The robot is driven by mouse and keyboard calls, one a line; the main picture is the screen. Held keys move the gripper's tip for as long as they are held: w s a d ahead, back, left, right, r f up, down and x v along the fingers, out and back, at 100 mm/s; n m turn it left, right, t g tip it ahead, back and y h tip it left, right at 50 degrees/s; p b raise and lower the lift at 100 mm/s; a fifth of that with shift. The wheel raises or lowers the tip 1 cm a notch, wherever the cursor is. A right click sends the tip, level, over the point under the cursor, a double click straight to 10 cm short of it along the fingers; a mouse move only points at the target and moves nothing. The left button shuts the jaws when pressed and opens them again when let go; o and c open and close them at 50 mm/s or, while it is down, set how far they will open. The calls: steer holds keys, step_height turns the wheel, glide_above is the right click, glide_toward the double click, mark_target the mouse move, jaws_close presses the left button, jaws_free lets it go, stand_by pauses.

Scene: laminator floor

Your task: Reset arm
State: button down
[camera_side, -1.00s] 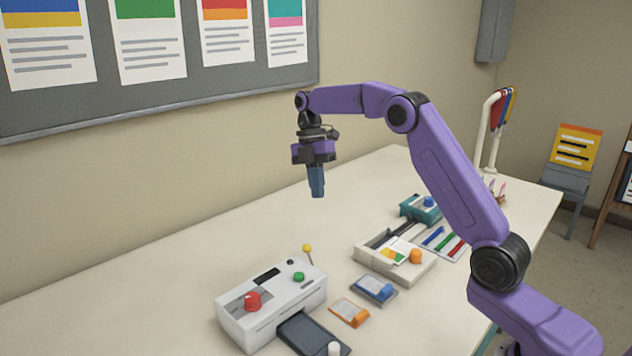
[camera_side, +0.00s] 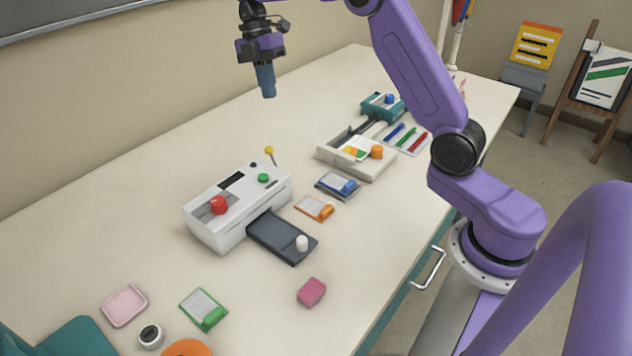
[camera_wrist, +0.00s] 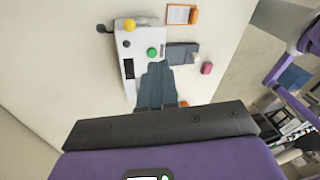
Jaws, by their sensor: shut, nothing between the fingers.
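My gripper (camera_side: 267,92) hangs high above the table, pointing down, with its blue-grey fingers shut and nothing between them. In the wrist view the shut fingers (camera_wrist: 157,82) show in front of the white laminator, with clear height between them that I cannot measure. The laminator (camera_side: 238,205) stands on the table below my gripper in the side view. It has a red knob, a green button, a yellow-tipped lever and a dark tray (camera_side: 283,236) with a white knob out front.
On the table (camera_side: 110,190) lie an orange-clipped card (camera_side: 315,208), a blue-clipped card (camera_side: 337,185), a green-framed card (camera_side: 203,309), a pink block (camera_side: 311,292) and a pink dish (camera_side: 124,305). The air around my gripper is clear.

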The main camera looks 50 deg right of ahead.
steer(key=s+a+m+t+h, duration=0.1)
steer(key=s+a+m, duration=0.1)
steer(key=s+a, duration=0.5)
steer(key=s+a+m+t, duration=0.1)
steer(key=s+a+m, duration=0.15)
steer(key=s, duration=0.75)
steer(key=s+d+f+m, duration=0.1)
steer(key=s+f+m, duration=0.1)
steer(key=s, duration=0.8)
steer(key=s+d+f+m+t, duration=0.1)
steer(key=s+d+f, duration=0.1)
steer(key=s, duration=0.8)
steer(key=shift+s+d+f+m, duration=0.25)
steer(key=shift+d+f+m, duration=0.1)
steer(key=shift+f, duration=0.4)
